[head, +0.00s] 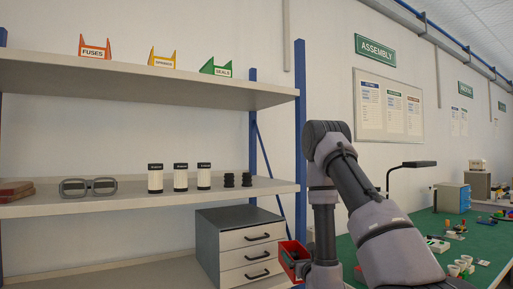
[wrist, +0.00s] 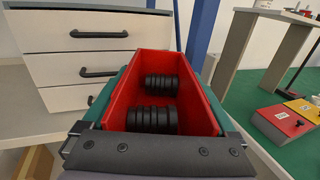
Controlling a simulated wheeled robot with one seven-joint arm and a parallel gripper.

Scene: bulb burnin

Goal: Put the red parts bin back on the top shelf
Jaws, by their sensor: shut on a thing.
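The red parts bin (wrist: 205,109) is held in my gripper (wrist: 158,150), whose jaws are shut on it. Several black discs lie in two rows inside it. In the head view the bin (head: 291,262) is partly visible low beside the drawer unit, with much of it hidden by my arm. The top shelf (head: 150,88) is at upper left, well above the bin. From below I see the upper parts of an orange-red FUSES bin (head: 94,50), a yellow SPRINGS bin (head: 162,60) and a green SEALS bin (head: 216,69) on it.
A grey drawer unit (head: 243,245) stands close left of the held bin. The blue rack post (head: 300,140) is at the shelf's right end. The middle shelf (head: 130,203) carries goggles, white canisters and black parts. A green workbench (head: 470,235) lies right.

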